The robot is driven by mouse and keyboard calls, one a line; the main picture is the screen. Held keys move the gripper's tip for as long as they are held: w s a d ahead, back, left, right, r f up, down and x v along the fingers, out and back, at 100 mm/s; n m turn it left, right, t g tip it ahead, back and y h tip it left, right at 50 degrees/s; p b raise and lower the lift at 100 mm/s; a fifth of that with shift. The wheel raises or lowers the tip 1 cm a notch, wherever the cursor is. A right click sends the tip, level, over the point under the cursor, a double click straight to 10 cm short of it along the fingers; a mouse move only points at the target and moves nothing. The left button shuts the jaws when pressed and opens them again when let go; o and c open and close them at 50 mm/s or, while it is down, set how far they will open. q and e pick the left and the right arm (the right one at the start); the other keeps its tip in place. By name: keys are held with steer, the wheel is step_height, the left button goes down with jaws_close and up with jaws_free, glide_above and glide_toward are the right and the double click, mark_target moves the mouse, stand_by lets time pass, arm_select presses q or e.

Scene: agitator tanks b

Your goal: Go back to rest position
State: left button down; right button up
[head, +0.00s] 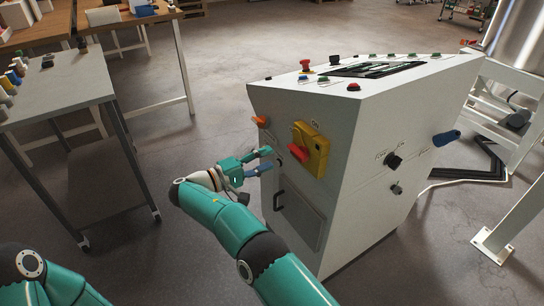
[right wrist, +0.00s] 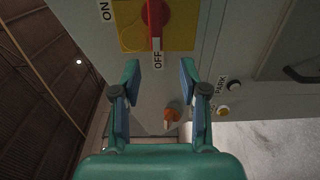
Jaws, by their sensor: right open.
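My right gripper (head: 262,160) is open and empty, close to the left face of the grey control cabinet (head: 420,115). It is beside the yellow plate (head: 320,150) with the red rotary switch (head: 301,146). In the right wrist view the two fingers of the right gripper (right wrist: 160,72) stand apart with nothing between them. There the red switch handle (right wrist: 155,20) lies in line with the OFF label. I cannot tell whether a fingertip touches the cabinet. My left gripper is not in view; only part of my left arm shows at the lower left.
An orange knob (head: 259,121) sticks out of the cabinet near its edge. A black door handle (head: 277,200) is below the gripper. A wheeled table (head: 70,90) with coloured items stands at the left. White metal legs (head: 515,215) stand at the right. Open floor lies between table and cabinet.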

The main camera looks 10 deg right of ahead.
stand_by(0.4)
steer(key=s+d+f+n+g+y, duration=0.1)
steer(key=d+f+n+y, duration=0.2)
steer(key=f, duration=0.8)
steer(key=s+d+f+n+g+y, duration=0.1)
steer(key=f+n+y, duration=0.3)
steer(key=f, duration=0.7)
steer(key=s+a+f+m+g+y, duration=0.25)
steer(key=s+f+y, duration=0.35)
steer(key=s, duration=0.4)
steer(key=s+a+f+m+g+y, duration=0.1)
steer(key=s+a+f+g+y, duration=0.2)
steer(key=s+f, duration=0.55)
steer(key=s+d+r+m+t+y, duration=0.1)
steer(key=s+r+m+y, duration=0.15)
steer(key=s+m, duration=0.4)
steer(key=s+d+r+m+t+y, duration=0.1)
steer(key=s+r+m+y, duration=0.15)
steer(key=s, duration=0.65)
step_height(320, 180, up, 19)
steer(key=p, duration=1.9)
steer(key=shift+s+d+m+p, duration=0.25)
steer(key=shift+d+m+p, duration=0.05)
steer(key=shift+m+p, duration=0.1)
